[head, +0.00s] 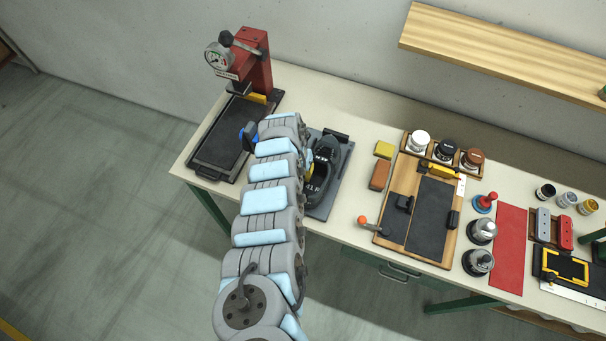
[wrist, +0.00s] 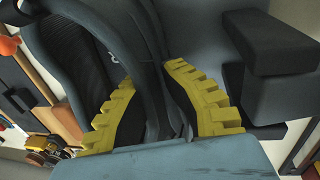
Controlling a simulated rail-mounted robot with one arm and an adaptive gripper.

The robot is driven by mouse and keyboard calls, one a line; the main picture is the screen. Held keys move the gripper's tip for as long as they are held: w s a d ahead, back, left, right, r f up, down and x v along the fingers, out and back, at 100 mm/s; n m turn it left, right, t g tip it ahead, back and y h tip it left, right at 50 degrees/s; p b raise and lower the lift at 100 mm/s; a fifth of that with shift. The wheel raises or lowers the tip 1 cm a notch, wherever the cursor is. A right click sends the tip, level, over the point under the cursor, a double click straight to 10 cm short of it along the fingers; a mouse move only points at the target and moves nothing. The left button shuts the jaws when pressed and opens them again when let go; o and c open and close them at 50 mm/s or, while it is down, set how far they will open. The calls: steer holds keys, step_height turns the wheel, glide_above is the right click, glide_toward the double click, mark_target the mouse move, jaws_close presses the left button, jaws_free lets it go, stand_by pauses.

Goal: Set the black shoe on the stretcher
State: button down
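The black shoe (head: 326,158) lies lengthwise on the dark grey stretcher plate (head: 343,172), right of my arm. A "41 F" mark shows at its near end. A black block (head: 336,134) stands at the plate's far end; it looks like the dark block (wrist: 270,40) in the wrist view. My gripper (wrist: 165,110) has yellow ribbed fingers on either side of a dark upright wall of the shoe (wrist: 152,75), with little gap visible. In the head view my arm hides most of the gripper. Whether the shoe is fully seated is hidden.
A red press with a gauge (head: 252,62) and a black tray (head: 222,135) stand left. Yellow (head: 383,149) and brown (head: 380,175) blocks lie right of the plate, before a wooden board (head: 400,220) with several jars behind. A shelf (head: 510,50) hangs on the wall.

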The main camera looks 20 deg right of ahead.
steer(key=shift+f, duration=0.3)
steer(key=c, duration=1.2)
jaws_free()
steer(key=shift+o, duration=0.2)
steer(key=shift+r, duration=0.15)
step_height(320, 180, up, 12)
steer(key=w+a, duration=0.1)
steer(key=shift+w+a+f, duration=0.15)
steer(key=shift+a+f, duration=0.05)
steer(key=shift+a, duration=0.05)
